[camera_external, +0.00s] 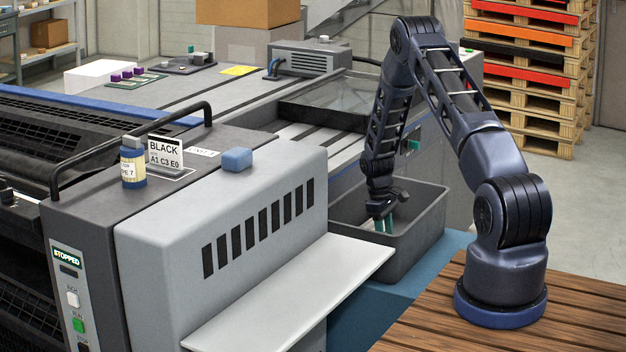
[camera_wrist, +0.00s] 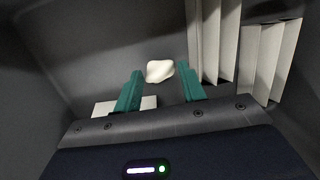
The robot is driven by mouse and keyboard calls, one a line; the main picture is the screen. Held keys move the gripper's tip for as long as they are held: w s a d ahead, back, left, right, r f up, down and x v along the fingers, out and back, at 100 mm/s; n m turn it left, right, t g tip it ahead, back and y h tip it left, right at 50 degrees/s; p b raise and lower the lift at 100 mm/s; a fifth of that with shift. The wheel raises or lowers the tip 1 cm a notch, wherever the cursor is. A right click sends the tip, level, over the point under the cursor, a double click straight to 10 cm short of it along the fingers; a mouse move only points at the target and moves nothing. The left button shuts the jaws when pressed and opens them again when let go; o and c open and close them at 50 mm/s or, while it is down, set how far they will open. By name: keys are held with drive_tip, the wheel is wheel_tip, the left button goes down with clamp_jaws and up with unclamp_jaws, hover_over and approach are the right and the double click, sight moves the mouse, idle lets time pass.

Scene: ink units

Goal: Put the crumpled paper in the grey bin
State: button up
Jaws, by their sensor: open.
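The grey bin (camera_external: 425,243) stands open beside the printing machine, and my gripper (camera_external: 384,224) points down inside its opening. The wrist view looks into the bin, with its dark grey wall (camera_wrist: 80,50) around. The crumpled paper (camera_wrist: 160,71) is a small white lump in the bin, seen between the two green fingertips of my open gripper (camera_wrist: 159,68). It shows a gap to each finger. I cannot tell whether it rests on the bin's floor. The bin's wall hides it in the external view.
Folded pale sheets (camera_wrist: 264,60) stand in the bin at right, close to the right finger. A flat white sheet (camera_wrist: 108,106) lies behind the left finger. A white shelf (camera_external: 300,285) juts from the machine near the bin. A blue block (camera_external: 237,160) sits on the machine.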

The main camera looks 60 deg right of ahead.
drive_tip(key=w+a+r, duration=0.2)
drive_tip(key=a+r, duration=0.2)
drive_tip(key=r, duration=0.6)
drive_tip(key=w+a+r+t, duration=0.15)
drive_tip(key=a+r, duration=0.25)
drive_tip(key=r, duration=0.6)
drive_tip(key=w+a+r, duration=0.2)
drive_tip(key=a+r, duration=0.3)
drive_tip(key=r, duration=0.5)
drive_tip(key=s+a+r+t+h, duration=0.1)
drive_tip(key=s+a+r, duration=0.3)
drive_tip(key=a+r, duration=1.3)
drive_tip(key=s+a+r+t, duration=0.1)
drive_tip(key=s+a+r, duration=0.4)
drive_tip(key=s+a, duration=0.25)
drive_tip(key=s+a+r+t, duration=0.1)
drive_tip(key=s+a+r, duration=0.45)
drive_tip(key=a, duration=0.25)
drive_tip(key=s+a+t, duration=0.1)
drive_tip(key=s+a, duration=0.3)
drive_tip(key=s, duration=0.4)
drive_tip(key=s+a+f+t+y, duration=0.1)
drive_tip(key=s+a, duration=0.4)
drive_tip(key=s, duration=0.4)
